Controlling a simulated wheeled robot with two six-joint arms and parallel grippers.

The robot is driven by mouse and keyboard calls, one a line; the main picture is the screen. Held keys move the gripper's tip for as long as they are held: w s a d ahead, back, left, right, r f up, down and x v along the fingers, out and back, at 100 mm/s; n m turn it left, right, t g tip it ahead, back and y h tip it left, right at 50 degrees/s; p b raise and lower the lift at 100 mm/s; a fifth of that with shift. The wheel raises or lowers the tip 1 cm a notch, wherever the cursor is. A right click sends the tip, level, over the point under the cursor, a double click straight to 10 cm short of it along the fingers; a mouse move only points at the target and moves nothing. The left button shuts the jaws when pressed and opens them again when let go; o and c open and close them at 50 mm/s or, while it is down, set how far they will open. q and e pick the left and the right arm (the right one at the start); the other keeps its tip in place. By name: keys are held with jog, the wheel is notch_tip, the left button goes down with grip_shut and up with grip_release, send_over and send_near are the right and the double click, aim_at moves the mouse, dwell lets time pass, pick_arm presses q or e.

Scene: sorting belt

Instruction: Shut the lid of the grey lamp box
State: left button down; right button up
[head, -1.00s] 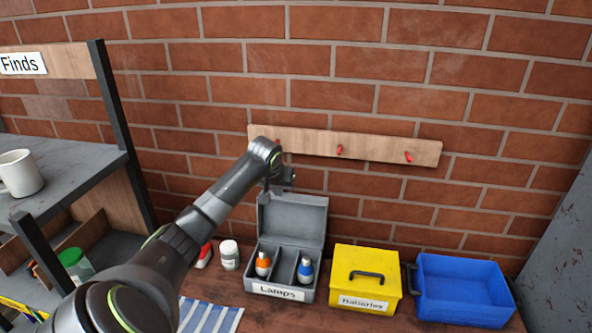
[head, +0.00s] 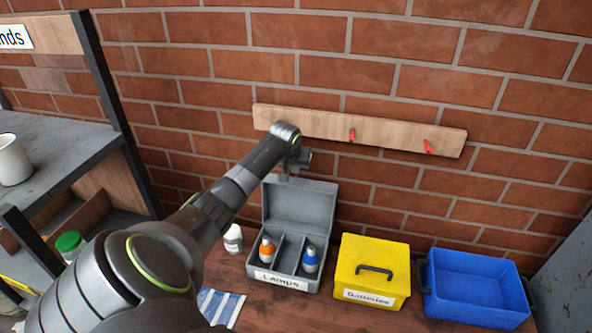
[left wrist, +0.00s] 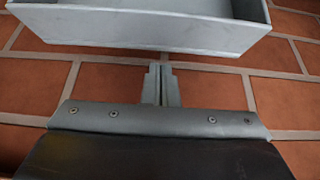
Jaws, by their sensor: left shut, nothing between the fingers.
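The grey lamp box (head: 285,283), labelled "Lamps", stands on the wooden bench. Its lid (head: 310,205) is open, standing up at the back. An orange-and-white lamp (head: 267,251) and a blue-and-white lamp (head: 310,262) stand in separate compartments. My left gripper (head: 288,174) is shut and empty by the lid's top edge, left of its middle. In the left wrist view, the shut fingers (left wrist: 160,74) point toward a grey edge of the lid (left wrist: 140,43), with brick wall beyond; I cannot tell whether they touch it. My right gripper is not in view.
A yellow "Batteries" box (head: 372,260) and an open blue bin (head: 470,280) stand to the right. A white bottle (head: 233,240) stands left of the lamp box. A wooden rail (head: 385,137) with red pegs is on the wall behind. A shelf (head: 60,155) is at left.

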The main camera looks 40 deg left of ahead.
pick_arm(q)
jog(key=shift+x, duration=1.7)
